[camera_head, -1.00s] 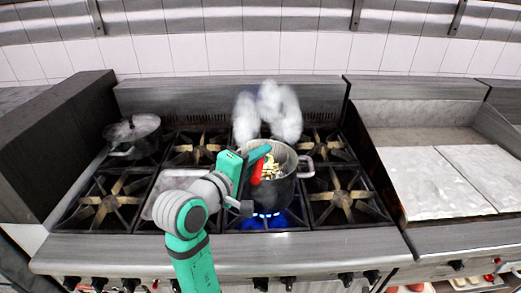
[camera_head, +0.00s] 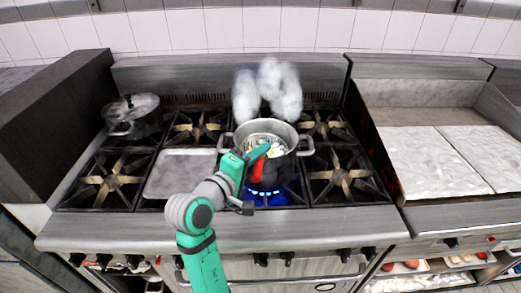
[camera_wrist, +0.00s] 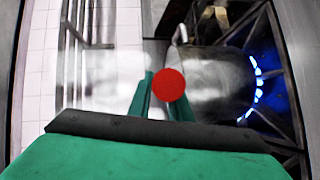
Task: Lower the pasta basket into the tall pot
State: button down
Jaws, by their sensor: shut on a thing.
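My gripper (camera_head: 262,152) is shut on the handle at the pot's near side. In the wrist view the handle's round red end (camera_wrist: 169,85) sits between my fingers. The basket's bottom is hidden.
Blue flame (camera_head: 268,194) burns under the pot, and steam (camera_head: 268,90) rises behind it. A lidded pan (camera_head: 132,112) stands at the back left. A flat metal tray (camera_head: 180,175) lies left of the pot. A griddle (camera_head: 420,165) is at the right.

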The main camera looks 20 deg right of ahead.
jog(key=shift+f, duration=0.25)
jog(key=c, duration=1.6)
grip_release()
jog(key=shift+o, duration=0.3)
jog(key=shift+f, duration=0.1)
jog(key=v, duration=1)
jog(key=shift+s+a, duration=0.25)
jog(key=shift+s, duration=0.05)
